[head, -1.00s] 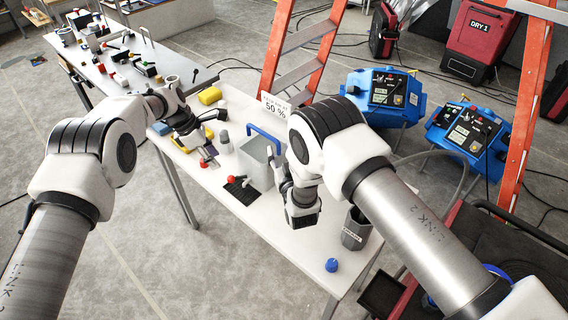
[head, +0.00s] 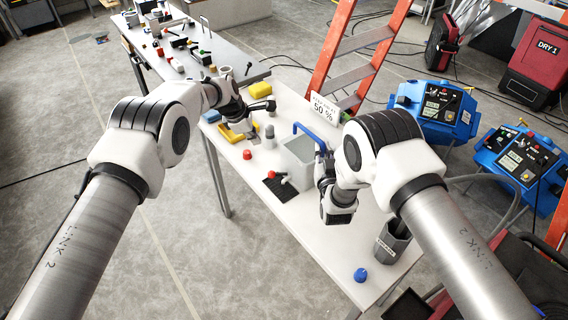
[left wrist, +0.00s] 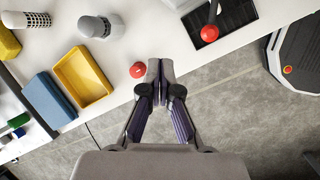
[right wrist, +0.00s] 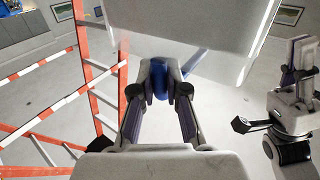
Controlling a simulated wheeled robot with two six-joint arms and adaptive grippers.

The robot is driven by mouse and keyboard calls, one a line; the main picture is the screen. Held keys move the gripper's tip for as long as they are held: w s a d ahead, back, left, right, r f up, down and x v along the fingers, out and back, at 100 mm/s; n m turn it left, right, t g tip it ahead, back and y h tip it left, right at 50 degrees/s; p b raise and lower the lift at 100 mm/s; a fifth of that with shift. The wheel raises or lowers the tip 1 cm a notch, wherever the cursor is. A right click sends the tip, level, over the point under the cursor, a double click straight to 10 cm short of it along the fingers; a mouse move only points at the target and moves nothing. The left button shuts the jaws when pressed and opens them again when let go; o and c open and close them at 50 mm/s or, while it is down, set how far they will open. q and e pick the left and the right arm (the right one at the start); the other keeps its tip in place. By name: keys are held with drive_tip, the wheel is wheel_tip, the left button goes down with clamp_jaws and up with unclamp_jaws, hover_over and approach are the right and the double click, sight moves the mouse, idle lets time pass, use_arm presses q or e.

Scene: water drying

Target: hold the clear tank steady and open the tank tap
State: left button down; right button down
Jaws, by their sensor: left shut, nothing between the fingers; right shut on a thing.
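The clear tank (head: 297,160) looks grey and stands upright on the white table. Its blue handle (head: 309,130) arches over the top. My right gripper (head: 323,154) is at the handle's right end, shut on it; in the right wrist view the blue handle (right wrist: 160,78) shows between the fingers. The tank tap (head: 273,175) has a red knob on the near left side, above a black mat (head: 279,190); its knob (left wrist: 209,33) also shows in the left wrist view. My left gripper (head: 266,105) is shut and empty; its fingertips (left wrist: 158,82) appear left of the tap.
A "50 %" sign (head: 323,108) stands behind the tank. An orange ladder (head: 352,50) is beyond the table.

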use_arm(q)
drive_tip(key=w+a+r+m+t+y, duration=0.2)
drive_tip(key=w+a+t, duration=0.4)
drive_tip(key=w+t, duration=0.4)
drive_tip(key=s+f+m+t+h, duration=0.1)
drive_tip(key=s+f+h, duration=0.1)
drive_tip(key=s+f, duration=0.2)
drive_tip(key=s+f+m+t+h, duration=0.1)
drive_tip(key=s+f, duration=0.3)
drive_tip(key=s, duration=0.6)
drive_tip(key=s+d+f+m+t+h, duration=0.1)
drive_tip(key=s+f+m+t+h, duration=0.1)
drive_tip(key=s, duration=0.5)
wheel_tip(320, 180, down, 3)
drive_tip(key=shift+s+r+m+t+h, duration=0.2)
drive_tip(key=shift+s+m+t+h, duration=0.1)
drive_tip(key=shift+s+m, duration=0.15)
drive_tip(key=shift+w+d, duration=0.15)
